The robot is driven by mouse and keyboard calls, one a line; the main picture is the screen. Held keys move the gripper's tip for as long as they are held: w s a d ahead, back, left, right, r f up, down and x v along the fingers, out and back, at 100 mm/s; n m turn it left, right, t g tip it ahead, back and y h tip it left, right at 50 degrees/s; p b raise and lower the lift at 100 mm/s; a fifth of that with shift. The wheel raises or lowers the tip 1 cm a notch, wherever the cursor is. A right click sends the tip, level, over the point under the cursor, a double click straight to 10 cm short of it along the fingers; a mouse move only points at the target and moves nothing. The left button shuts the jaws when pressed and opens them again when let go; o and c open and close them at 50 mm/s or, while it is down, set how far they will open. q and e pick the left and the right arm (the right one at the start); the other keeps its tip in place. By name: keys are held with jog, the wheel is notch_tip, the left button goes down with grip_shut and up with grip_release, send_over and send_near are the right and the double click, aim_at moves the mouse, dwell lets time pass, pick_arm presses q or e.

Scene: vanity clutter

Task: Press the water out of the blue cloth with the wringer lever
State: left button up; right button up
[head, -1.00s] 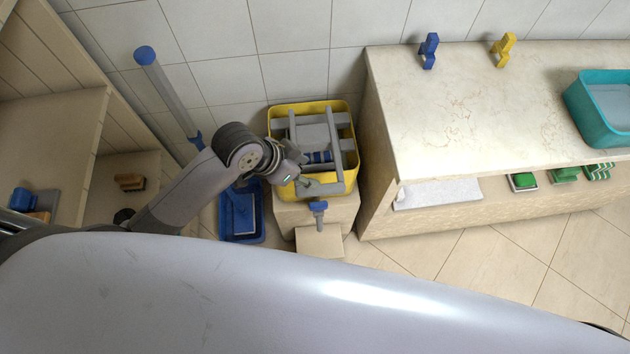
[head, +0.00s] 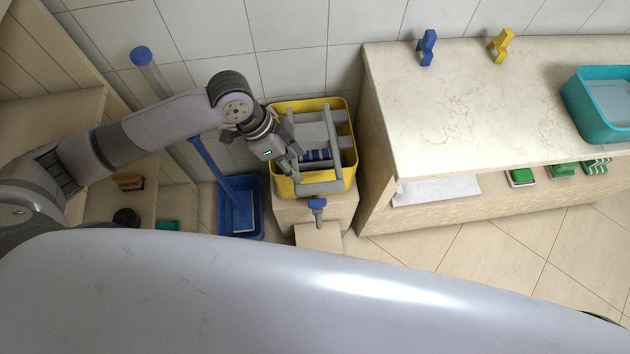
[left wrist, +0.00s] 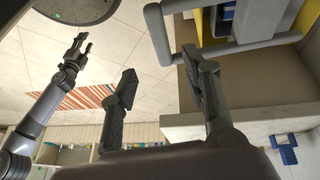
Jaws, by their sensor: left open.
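A yellow bucket (head: 350,172) with a grey wringer (head: 310,132) on top stands left of the counter. The blue cloth (head: 316,155) shows between the wringer's grey parts. A grey bar that looks like the wringer lever (head: 322,188) crosses the bucket's near side; a grey bar also shows in the left wrist view (left wrist: 235,50). My left gripper (head: 293,165) is over the bucket's left part, close to the wringer. In the left wrist view its fingers (left wrist: 160,68) are apart with nothing between them. My right gripper (left wrist: 82,45) shows there too, fingers apart, away from the bucket.
The bucket is on a beige block with a blue-and-grey tap-like part (head: 317,208) in front. A blue tray (head: 258,222) with a blue-handled tool is at its left. The stone counter (head: 450,110) rises close at the right. A wooden shelf unit is at the left.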

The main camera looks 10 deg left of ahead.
aim_at(317, 186)
pick_arm(q)
jog(key=x, duration=1.2)
grip_shut()
dwell(0.5)
